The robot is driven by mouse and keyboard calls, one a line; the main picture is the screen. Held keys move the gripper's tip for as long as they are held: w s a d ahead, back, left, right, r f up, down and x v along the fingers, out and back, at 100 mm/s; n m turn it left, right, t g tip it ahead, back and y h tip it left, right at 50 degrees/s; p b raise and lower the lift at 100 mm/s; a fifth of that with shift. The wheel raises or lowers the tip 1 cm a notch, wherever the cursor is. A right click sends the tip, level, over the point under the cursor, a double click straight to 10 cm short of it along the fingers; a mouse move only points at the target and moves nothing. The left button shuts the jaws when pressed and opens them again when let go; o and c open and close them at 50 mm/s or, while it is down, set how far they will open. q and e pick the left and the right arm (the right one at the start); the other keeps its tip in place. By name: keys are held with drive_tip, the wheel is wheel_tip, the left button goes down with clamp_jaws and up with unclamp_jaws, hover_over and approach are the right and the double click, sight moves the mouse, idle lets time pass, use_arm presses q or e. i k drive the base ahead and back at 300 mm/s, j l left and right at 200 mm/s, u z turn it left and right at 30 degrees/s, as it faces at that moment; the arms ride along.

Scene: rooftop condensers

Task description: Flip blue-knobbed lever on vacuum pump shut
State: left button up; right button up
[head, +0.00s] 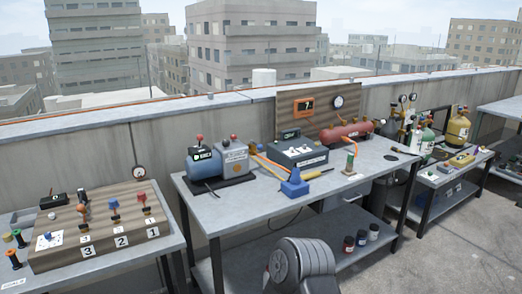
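A blue-bodied machine (203,165) with a grey box at its right end stands on a black base on the middle table; it looks like the vacuum pump. Two small red knobs show on top of it, and I cannot make out a blue-knobbed lever on it. On the left table, a wooden board (62,246) carries several levers with numbered plates. Neither gripper is in view.
The middle table (240,214) also holds a dark box (297,150), a blue clamp-like block (295,184) and a red tank (346,133). Gas cylinders (458,128) stand at the right. A grey ribbed shape, likely mine, covers the bottom middle. The middle table's front left is bare.

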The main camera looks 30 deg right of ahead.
sight(259, 146)
drive_tip(key=i+l+u, duration=0.2)
drive_tip(key=i+l, duration=0.15)
drive_tip(key=l, duration=0.25)
drive_tip(key=i+l+u, duration=0.1)
drive_tip(key=l, duration=0.25)
drive_tip(key=i+l+u, duration=0.25)
drive_tip(key=l, duration=0.4)
drive_tip(key=i+l+u, duration=0.1)
drive_tip(key=i+l, duration=0.15)
drive_tip(key=l, duration=0.15)
